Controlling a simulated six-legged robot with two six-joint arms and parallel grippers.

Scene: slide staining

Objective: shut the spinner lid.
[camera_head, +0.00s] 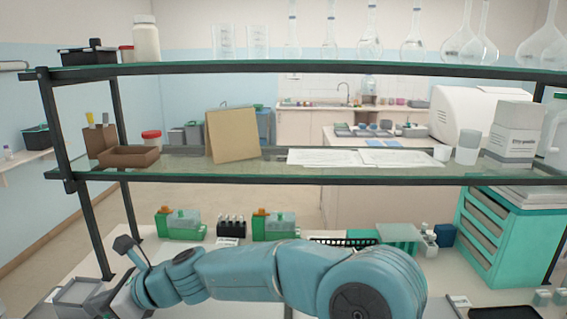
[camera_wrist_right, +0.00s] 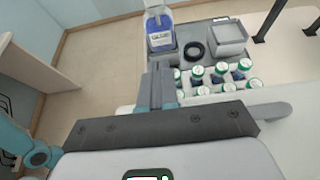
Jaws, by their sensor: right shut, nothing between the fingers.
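My right arm reaches across the bottom of the head view, and its gripper (camera_head: 127,246) is at the lower left. In the right wrist view the two dark fingers (camera_wrist_right: 160,85) are together, with nothing between them. A pale, rounded surface with a grey bar (camera_wrist_right: 272,110) at its right end lies just past the gripper body. It may be part of the spinner, but I cannot tell. My left gripper is not in view.
In the wrist view, a grey tray holds several green-capped bottles (camera_wrist_right: 221,68), a blue-liquid bottle (camera_wrist_right: 160,38), a black ring (camera_wrist_right: 194,51) and a grey box (camera_wrist_right: 229,38). The shelf's lower edge (camera_head: 300,179) crosses above my arm. A teal drawer unit (camera_head: 500,250) stands right.

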